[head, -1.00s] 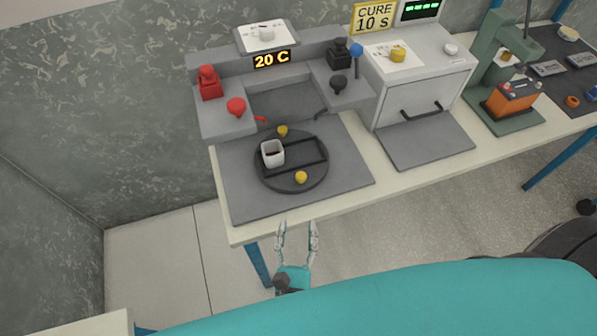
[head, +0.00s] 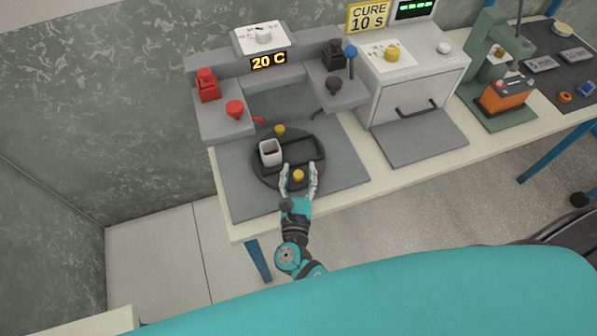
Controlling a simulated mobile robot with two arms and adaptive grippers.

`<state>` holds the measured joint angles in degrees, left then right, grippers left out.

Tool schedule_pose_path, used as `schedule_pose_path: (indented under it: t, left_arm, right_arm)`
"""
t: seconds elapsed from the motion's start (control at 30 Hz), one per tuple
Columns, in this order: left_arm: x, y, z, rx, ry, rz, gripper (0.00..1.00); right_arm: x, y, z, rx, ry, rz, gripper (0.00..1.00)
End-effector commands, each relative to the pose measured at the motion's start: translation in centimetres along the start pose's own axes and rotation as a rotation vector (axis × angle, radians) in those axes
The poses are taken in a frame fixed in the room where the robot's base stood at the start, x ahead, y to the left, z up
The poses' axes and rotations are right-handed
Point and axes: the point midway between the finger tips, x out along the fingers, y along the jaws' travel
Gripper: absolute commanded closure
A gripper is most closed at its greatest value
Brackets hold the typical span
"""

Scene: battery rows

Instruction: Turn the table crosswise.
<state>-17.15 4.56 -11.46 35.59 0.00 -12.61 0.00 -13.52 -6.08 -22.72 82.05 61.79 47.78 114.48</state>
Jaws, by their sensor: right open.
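The round dark turntable (head: 262,177) lies on a grey mat at the left end of the bench. It has a rectangular frame across it and two yellow knobs, a far one (head: 280,129) and a near one (head: 298,175). My left gripper is not in view.
A green press (head: 490,62) with an orange battery (head: 505,95) stands farther right.

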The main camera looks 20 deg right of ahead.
Motion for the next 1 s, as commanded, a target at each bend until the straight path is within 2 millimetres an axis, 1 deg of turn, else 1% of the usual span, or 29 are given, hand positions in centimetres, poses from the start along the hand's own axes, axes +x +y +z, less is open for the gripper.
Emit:
schedule_pose_path:
  t: [0.13, 0.4, 0.5, 1.0]
  left_arm:
    - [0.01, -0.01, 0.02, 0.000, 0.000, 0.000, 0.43]
    - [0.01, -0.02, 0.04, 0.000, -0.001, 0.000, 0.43]
    - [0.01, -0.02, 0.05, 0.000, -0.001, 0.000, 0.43]
    - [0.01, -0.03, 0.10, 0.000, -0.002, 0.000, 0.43]
  right_arm:
    - [-0.01, -0.01, -0.01, 0.000, 0.000, 0.000, 0.54]
    - [-0.03, -0.01, 0.00, -0.001, 0.000, 0.000, 0.90]
    - [-0.03, -0.01, 0.00, -0.001, 0.000, 0.000, 1.00]
    - [-0.17, 0.00, -0.12, -0.002, 0.002, 0.001, 1.00]
